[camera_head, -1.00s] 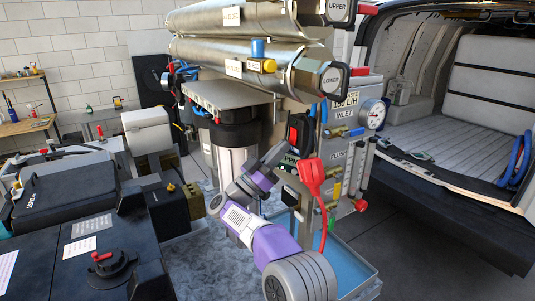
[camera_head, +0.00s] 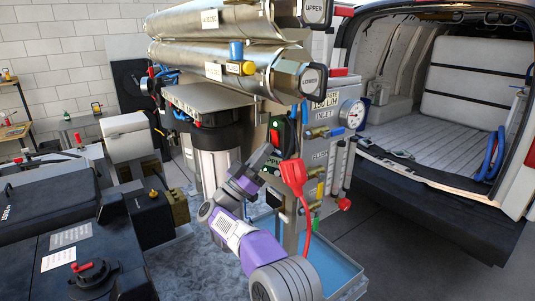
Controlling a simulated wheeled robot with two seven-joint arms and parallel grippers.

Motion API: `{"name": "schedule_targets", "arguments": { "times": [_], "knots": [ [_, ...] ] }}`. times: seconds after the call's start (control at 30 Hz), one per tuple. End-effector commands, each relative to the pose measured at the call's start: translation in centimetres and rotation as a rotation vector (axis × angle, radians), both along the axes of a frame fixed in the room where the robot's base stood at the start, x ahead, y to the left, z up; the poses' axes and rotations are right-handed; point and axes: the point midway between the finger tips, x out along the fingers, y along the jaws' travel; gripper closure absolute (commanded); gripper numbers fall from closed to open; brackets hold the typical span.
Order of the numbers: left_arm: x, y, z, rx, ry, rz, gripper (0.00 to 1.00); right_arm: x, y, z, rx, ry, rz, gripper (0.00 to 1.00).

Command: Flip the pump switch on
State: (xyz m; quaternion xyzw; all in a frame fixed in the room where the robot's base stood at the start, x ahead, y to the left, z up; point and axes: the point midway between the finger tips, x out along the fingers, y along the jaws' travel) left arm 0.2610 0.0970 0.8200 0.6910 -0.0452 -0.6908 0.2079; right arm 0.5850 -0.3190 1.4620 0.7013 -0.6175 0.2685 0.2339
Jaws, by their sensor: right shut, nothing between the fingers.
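The pump switch (camera_head: 276,136) is a small black housing with a red part, on the front of the grey panel below the steel tubes. A partly covered label (camera_head: 274,163) sits just under it. My right gripper (camera_head: 268,151) is at the end of my purple and grey arm, just below and left of the switch. It is shut and empty. Its tips overlap the lower edge of the switch area in the picture, and I cannot tell whether they touch. My left gripper is not in view.
A red plug on a red cable (camera_head: 293,177) hangs close to the right of my wrist. A pressure gauge (camera_head: 352,114) and flow tubes are further right. The steel membrane tubes (camera_head: 210,53) run above. A white filter housing (camera_head: 214,165) stands left of the gripper.

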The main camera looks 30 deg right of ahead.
Motion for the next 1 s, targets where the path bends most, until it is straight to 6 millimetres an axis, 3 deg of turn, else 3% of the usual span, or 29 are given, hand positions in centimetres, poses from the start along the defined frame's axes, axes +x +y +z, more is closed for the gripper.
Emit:
{"name": "schedule_targets", "arguments": {
  "times": [0.17,0.5,0.7,1.0],
  "knots": [
    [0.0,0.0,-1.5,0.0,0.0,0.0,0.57,-0.4,2.9,-0.9,0.001,0.002,-0.004,1.0],
    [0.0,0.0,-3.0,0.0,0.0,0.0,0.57,-1.0,7.4,-6.7,0.001,0.006,-0.008,1.0],
    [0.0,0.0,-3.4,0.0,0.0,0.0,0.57,-1.2,8.7,-8.3,0.001,0.003,-0.008,1.0],
    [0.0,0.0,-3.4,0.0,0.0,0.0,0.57,-1.2,9.0,-8.6,0.002,0.003,-0.009,1.0]
  ]
}}
